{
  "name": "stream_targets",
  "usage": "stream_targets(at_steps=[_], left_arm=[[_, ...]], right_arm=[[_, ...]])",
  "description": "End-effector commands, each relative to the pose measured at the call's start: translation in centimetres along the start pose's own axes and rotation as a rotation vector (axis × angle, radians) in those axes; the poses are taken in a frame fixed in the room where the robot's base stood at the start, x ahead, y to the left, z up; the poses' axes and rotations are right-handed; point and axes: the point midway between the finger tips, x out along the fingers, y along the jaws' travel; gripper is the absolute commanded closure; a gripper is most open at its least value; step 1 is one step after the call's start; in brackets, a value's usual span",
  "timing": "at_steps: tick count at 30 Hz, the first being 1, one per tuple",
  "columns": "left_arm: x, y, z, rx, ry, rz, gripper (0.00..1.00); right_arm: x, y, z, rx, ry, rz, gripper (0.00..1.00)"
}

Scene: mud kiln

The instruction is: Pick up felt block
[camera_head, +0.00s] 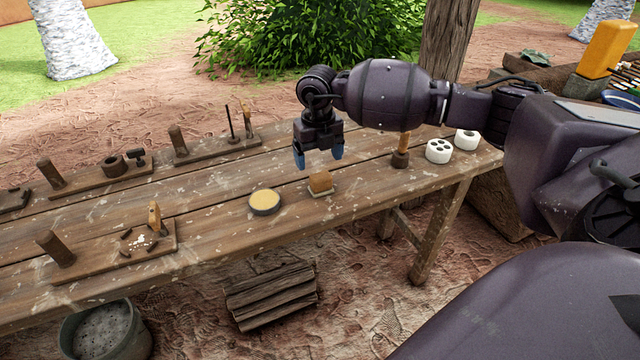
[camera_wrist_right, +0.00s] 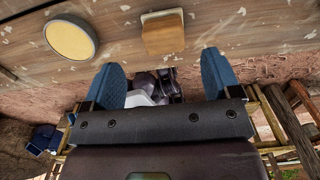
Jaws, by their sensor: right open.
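The felt block appears to be the small orange-brown block (camera_head: 320,182) with a pale base, sitting on the wooden table (camera_head: 215,230) near its front edge. In the right wrist view the block (camera_wrist_right: 163,36) lies ahead of the fingers, at the top centre. My right gripper (camera_head: 319,160) is above the block, fingers pointing down and apart, with nothing between them. In the right wrist view its blue fingertips (camera_wrist_right: 162,75) are spread, and the block is not touched. My left gripper is not in these views.
A round dish with a yellow top (camera_head: 264,202) sits left of the block. A brown holder with an upright handle (camera_head: 401,156) and white holed cylinders (camera_head: 439,151) stand to the right. Wooden stands with posts (camera_head: 108,250) fill the table's left. Bare wood surrounds the block.

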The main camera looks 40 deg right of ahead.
Motion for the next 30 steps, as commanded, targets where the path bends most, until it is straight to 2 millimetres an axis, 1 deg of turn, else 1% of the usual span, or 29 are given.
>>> stream_targets(at_steps=[1,8,11,15,18,21,26,29,30], left_arm=[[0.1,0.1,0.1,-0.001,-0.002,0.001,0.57],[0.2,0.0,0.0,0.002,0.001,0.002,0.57],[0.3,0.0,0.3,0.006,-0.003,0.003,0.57],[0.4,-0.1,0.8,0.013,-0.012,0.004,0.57],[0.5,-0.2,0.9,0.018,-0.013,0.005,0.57],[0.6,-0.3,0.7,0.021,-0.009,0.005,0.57],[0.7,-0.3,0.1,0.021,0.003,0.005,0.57],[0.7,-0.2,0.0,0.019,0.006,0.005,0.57],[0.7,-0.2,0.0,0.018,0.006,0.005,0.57]], right_arm=[[0.9,0.0,0.0,0.000,0.004,0.000,0.17],[2.1,-0.1,-0.1,-0.001,0.003,0.001,0.17],[3.2,-0.2,-0.3,-0.001,0.004,0.001,0.17],[5.3,-0.5,-0.5,-0.001,0.006,0.002,0.17],[6.4,-0.5,-0.4,-0.002,0.004,0.001,0.17],[6.7,-0.5,-0.4,-0.002,0.001,0.001,0.17],[6.5,-0.5,-0.4,-0.002,-0.001,0.002,0.17],[6.5,-0.5,-0.4,-0.002,0.000,0.002,0.31],[6.5,-0.5,-0.4,-0.002,0.000,0.002,0.37]])
